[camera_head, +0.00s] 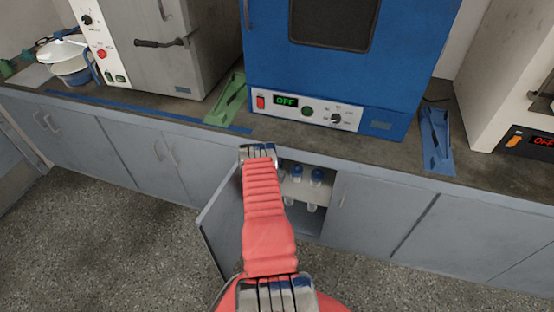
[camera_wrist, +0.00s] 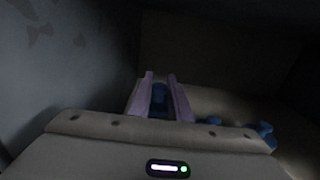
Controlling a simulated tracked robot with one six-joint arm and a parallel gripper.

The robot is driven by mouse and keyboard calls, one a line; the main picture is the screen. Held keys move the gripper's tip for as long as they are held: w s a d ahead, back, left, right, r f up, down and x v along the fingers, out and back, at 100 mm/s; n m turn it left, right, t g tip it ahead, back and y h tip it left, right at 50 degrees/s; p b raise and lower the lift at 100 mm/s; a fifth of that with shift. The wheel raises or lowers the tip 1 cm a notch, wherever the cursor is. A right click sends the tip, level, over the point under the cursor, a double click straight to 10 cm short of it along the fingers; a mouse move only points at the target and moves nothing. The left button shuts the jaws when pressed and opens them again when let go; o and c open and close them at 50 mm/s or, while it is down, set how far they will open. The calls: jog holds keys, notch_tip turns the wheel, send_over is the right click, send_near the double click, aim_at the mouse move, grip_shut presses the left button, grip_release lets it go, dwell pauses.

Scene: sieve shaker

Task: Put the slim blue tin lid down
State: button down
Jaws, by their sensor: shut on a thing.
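My gripper (camera_wrist: 160,79) shows in the wrist view, with its two pale purple fingers in a dark space. A dark blue thing (camera_wrist: 160,98) sits between the fingers; they are shut on it. It fits the slim blue tin lid, but the picture is too dark to show its outline. In the head view my red arm reaches towards the open cabinet (camera_head: 313,220) under the counter, and the gripper itself is hidden there. I cannot tell whether the lid touches a surface.
Small blue-topped containers (camera_head: 317,178) stand on the cabinet shelf; blue things (camera_wrist: 265,129) lie right of the fingers in the wrist view. The cabinet door (camera_head: 222,232) hangs open at the left. The counter (camera_head: 380,150) edge is above, with a blue oven (camera_head: 345,75) on it.

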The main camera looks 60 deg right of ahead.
jog(key=shift+f, duration=1.5)
jog(key=shift+w+f, duration=0.3)
jog(key=shift+f, duration=0.45)
jog(key=c, duration=1.6)
grip_release()
jog(key=shift+c, duration=0.2)
jog(key=shift+r, duration=0.15)
